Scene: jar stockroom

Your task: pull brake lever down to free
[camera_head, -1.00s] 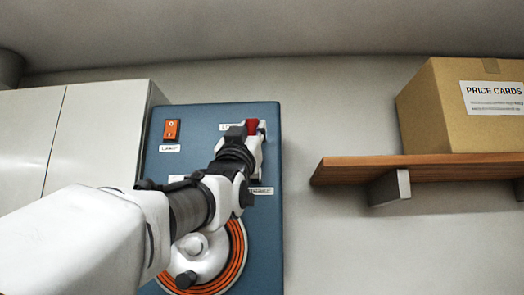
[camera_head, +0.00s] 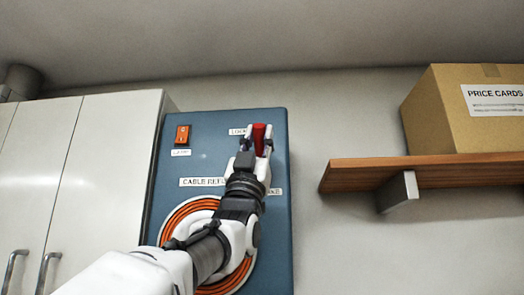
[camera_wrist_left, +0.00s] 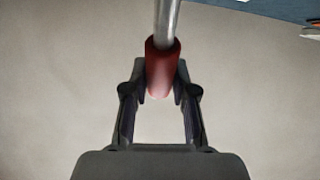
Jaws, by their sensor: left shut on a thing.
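The brake lever has a red grip (camera_head: 258,138) at the upper right of the blue panel (camera_head: 205,135), near a partly covered label that starts with "LOCK". In the left wrist view the red grip (camera_wrist_left: 161,70) sits on a grey metal rod (camera_wrist_left: 167,22). My left gripper (camera_head: 259,146) is at the lever, its fingers on either side of the red grip. In the left wrist view the left gripper (camera_wrist_left: 160,85) is shut on the grip's end. The lever's base and the lower label are partly hidden by my left arm. My right gripper is not in view.
An orange switch (camera_head: 183,135) is at the panel's upper left. An orange cable reel (camera_head: 180,215) sits low on the panel, partly behind my arm. White cabinets (camera_head: 80,170) stand left. A wooden shelf (camera_head: 420,172) with a cardboard box (camera_head: 440,125) juts out at right.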

